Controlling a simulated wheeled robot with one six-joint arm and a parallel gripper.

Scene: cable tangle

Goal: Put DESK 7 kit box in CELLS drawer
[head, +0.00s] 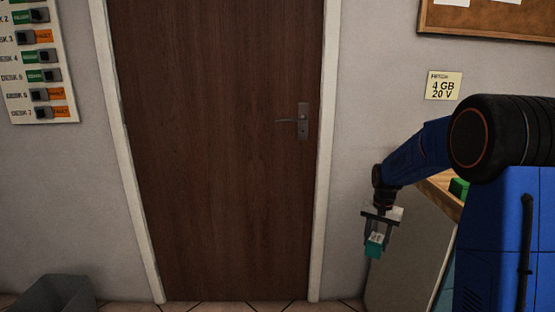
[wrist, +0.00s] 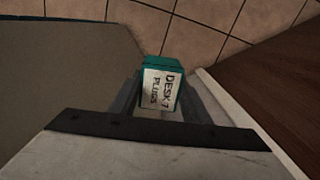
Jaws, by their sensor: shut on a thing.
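My gripper (head: 374,237) is shut on a small teal box (head: 373,249) with a white label and holds it in the air above the floor. The box shows close up in the wrist view (wrist: 159,92), between the fingers, and its label reads DESK 7 PLUGS. In the head view the gripper hangs in front of the wall, right of the door frame and beside a counter's end. No drawer marked CELLS shows in either view.
A closed brown door (head: 215,150) fills the middle. A wood-topped counter (head: 410,245) stands at the right with a green object (head: 459,188) on it. A grey bin (head: 57,294) stands at lower left. A desk switch panel (head: 40,62) and a note (head: 443,86) are on the wall.

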